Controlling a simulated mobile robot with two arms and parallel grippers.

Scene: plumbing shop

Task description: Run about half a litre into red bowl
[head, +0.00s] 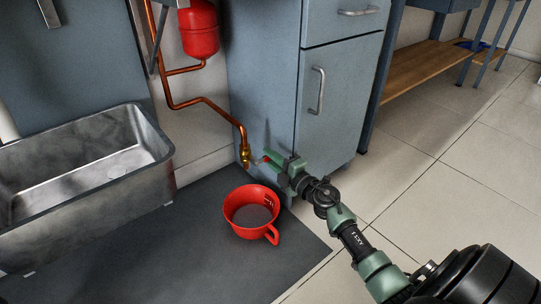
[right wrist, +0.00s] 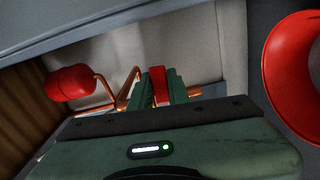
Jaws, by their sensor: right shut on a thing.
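The red bowl (head: 234,221) stands upright on the dark mat below and a little right of the brass tap (head: 245,154). It has a side handle and dark marks on its inner wall. A flat grey surface shows inside it, which looks like liquid. I cannot make out a stream from the tap. My right gripper (head: 269,159) is shut on the tap's red lever, beside the tap. In the right wrist view the red lever (right wrist: 159,84) sits between the green fingers (right wrist: 160,88), and part of the bowl (right wrist: 285,75) shows at the right edge. My left gripper is not in view.
A grey metal trough (head: 150,200) stands at the left on the dark mat (head: 170,255). A blue-grey cabinet (head: 335,120) stands close behind my right gripper. Copper pipe (head: 205,99) runs from a red tank (head: 198,30) to the tap. Tiled floor at the right is clear.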

